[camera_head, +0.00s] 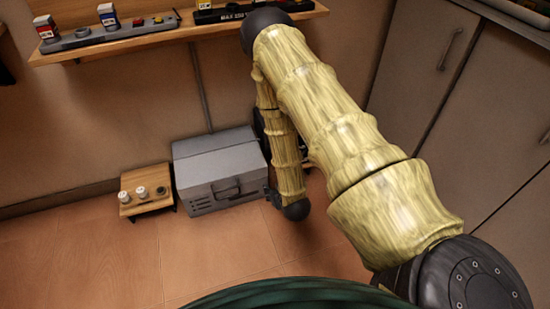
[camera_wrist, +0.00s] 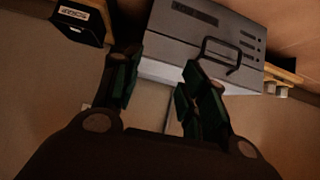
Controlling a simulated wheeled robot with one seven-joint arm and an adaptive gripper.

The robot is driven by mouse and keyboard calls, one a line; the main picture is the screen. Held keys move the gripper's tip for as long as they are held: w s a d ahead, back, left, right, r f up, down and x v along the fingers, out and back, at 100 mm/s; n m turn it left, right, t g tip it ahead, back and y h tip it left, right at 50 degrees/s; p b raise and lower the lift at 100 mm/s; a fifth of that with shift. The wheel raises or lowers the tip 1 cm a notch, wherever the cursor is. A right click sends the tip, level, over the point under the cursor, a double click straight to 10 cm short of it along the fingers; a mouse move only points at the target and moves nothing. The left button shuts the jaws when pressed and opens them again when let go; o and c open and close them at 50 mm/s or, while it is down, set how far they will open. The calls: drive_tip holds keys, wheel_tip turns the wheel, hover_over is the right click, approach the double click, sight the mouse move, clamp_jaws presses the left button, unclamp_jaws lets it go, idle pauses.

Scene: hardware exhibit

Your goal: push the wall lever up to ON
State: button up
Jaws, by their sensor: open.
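I cannot make out a wall lever in either view. My gripper (camera_wrist: 158,82) shows in the wrist view, with its two dark green fingers apart and nothing visible between them. A grey metal box with a handle (camera_wrist: 180,50) lies beyond the fingertips in that view. The same grey box (camera_head: 215,152) stands on the floor against the wall in the head view. My bamboo-like arm crosses the head view and hides my gripper and part of the wall.
A wooden shelf (camera_head: 130,46) on the wall carries small boxes and dark devices. A low wooden stand (camera_head: 140,207) with small white items is left of the grey box. Cabinets (camera_head: 425,75) close off the right. A dark labelled box (camera_wrist: 80,20) shows in the wrist view. Floor in front is clear.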

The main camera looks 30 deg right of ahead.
drive_tip(key=w+d+f+t+b, duration=0.2)
drive_tip(key=w+d+b, duration=0.3)
drive_tip(key=w+b, duration=0.2)
drive_tip(key=w+d+f+t+h+b, duration=0.1)
drive_tip(key=w+d+f+t+b, duration=0.2)
drive_tip(key=w+d+b, duration=0.2)
drive_tip(key=w+d+f+t+h+b, duration=0.1)
drive_tip(key=w+d+b, duration=0.4)
drive_tip(key=w+b, duration=0.5)
drive_tip(key=shift+w+d+f+m+t+b, duration=0.1)
drive_tip(key=shift+w+f+m+t+b, duration=0.05)
drive_tip(key=shift+f+t+b, duration=0.3)
drive_tip(key=shift+w+f+m+t+b, duration=0.15)
drive_tip(key=shift+f+t+b, duration=0.1)
drive_tip(key=shift+f, duration=0.3)
drive_tip(key=shift+b+x, duration=0.3)
drive_tip(key=shift+x, duration=0.45)
drive_tip(key=shift+r, duration=0.1)
drive_tip(key=shift+c, duration=0.4)
clamp_jaws()
